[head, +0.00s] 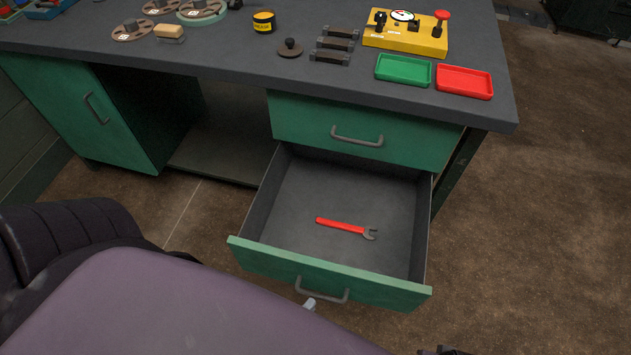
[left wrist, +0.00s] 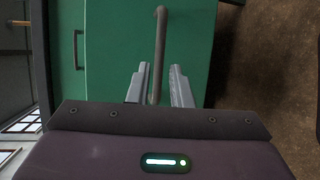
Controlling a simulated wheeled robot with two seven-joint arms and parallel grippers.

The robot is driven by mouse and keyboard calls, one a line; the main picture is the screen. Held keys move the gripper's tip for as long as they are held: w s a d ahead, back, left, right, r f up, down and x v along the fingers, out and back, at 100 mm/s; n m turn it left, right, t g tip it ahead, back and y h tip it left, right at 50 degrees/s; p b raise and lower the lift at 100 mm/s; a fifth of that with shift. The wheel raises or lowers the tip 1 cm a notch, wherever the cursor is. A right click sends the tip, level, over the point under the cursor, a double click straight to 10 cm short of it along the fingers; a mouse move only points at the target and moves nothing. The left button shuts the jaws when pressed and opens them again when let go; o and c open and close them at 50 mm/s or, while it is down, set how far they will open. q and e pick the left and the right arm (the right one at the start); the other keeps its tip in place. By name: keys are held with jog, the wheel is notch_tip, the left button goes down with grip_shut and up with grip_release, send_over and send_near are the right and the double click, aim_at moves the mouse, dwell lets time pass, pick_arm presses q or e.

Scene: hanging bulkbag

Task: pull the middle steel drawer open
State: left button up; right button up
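The green-fronted drawer (head: 385,290) below the closed top drawer stands far open, with grey inner walls and floor. Its grey bar handle (head: 322,291) is at the front; the handle also shows in the left wrist view (left wrist: 160,40). My left gripper (left wrist: 159,88) has one finger on each side of the handle bar, with a narrow gap visible on both sides. In the head view my left arm hides most of this gripper; only a fingertip (head: 310,303) shows below the handle. A dark piece at the bottom edge may be part of my right arm; its fingers are not visible.
A red-handled wrench (head: 342,226) lies in the open drawer. The closed top drawer (head: 400,143) is above it, under the grey benchtop (head: 240,60). A green tray (head: 403,70), a red tray (head: 464,82) and a yellow control box (head: 405,38) stand on top. The floor to the right is clear.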

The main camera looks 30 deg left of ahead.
pick_arm(q)
jog(key=v, duration=0.3)
pick_arm(e)
jog(key=shift+w+d+f, duration=0.15)
jog(key=shift+w+f, duration=0.1)
jog(key=shift+f, duration=0.2)
jog(key=shift+s, duration=0.15)
